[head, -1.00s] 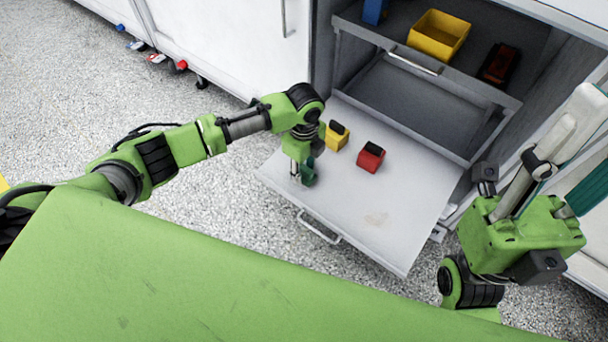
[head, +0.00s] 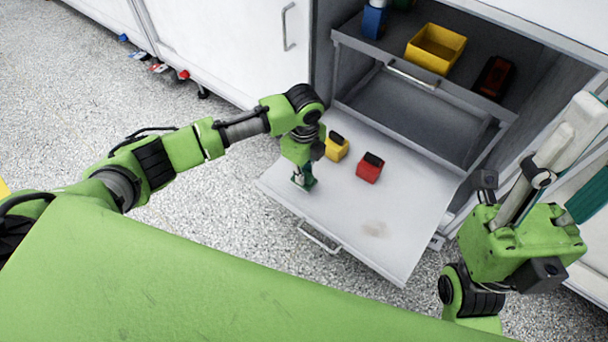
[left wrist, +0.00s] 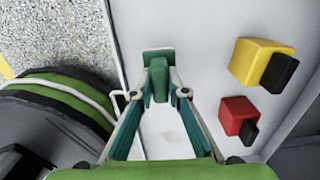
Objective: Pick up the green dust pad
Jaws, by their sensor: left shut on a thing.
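The green dust pad (left wrist: 158,57) is a flat dark-green piece with an upright grip block, seen at the top middle of the left wrist view. In the head view the pad (head: 304,181) shows small below my left gripper, at the left part of the pulled-out white shelf. My left gripper (left wrist: 160,84) is shut on the pad's block, with a fingertip on either side. Whether the pad touches the shelf cannot be told. My right gripper (head: 584,150) is at the right edge of the head view, its fingers apart and empty, partly cut off.
On the white shelf (head: 330,218), a yellow block (head: 336,150) and a red block (head: 369,169), each with a black part, stand right of the pad. A yellow bin (head: 436,48) and a blue item (head: 374,20) sit in the drawer above. The shelf's front is clear except a faint stain.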

